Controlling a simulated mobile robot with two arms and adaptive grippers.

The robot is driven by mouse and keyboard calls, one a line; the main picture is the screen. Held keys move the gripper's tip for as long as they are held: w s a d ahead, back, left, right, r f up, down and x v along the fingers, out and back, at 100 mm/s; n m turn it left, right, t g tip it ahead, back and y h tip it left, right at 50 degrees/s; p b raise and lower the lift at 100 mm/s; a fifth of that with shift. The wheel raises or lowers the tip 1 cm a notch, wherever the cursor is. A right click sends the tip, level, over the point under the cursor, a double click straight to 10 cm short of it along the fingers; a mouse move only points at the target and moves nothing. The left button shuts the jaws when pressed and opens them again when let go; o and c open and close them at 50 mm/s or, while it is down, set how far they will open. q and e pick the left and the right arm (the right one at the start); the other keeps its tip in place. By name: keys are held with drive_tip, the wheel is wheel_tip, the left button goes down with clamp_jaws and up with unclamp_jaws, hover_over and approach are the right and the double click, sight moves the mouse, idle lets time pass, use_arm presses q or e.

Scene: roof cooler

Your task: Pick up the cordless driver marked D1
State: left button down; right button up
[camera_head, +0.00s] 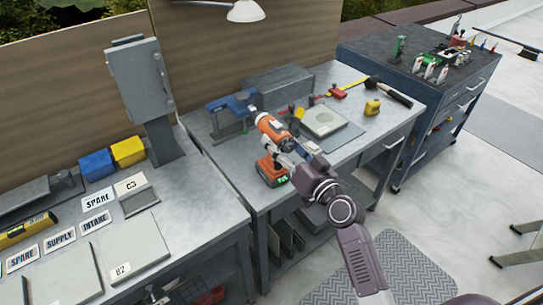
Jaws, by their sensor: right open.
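An orange and grey cordless driver (272,130) stands upright on its battery base near the front edge of the right-hand grey workbench (230,155). No D1 mark is readable on it from here. My right gripper (297,155) is at the driver's handle, coming in from the lower right. It is open, and it hides part of the handle. I cannot tell whether its fingers touch the driver. My left gripper is out of view.
A blue vise (231,110) stands behind the driver. A flat plate (324,121), a yellow tape measure (373,107) and a hammer (390,92) lie to the right. The left bench holds labelled plates and bins. A tool cabinet (425,95) stands at right.

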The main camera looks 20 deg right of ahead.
sight(273, 129)
drive_tip(key=shift+d+p+x, duration=0.15)
drive_tip(key=shift+p+x, duration=0.2)
drive_tip(key=shift+x, duration=1.2)
drive_tip(key=shift+d+p+x, duration=0.15)
drive_tip(key=shift+p+x, duration=0.2)
drive_tip(key=shift+x, duration=1.2)
drive_tip(key=shift+f, duration=0.1)
clamp_jaws()
drive_tip(key=shift+w+d+r, duration=0.1)
drive_tip(key=shift+w+r, duration=0.05)
drive_tip(key=shift+r, duration=0.1)
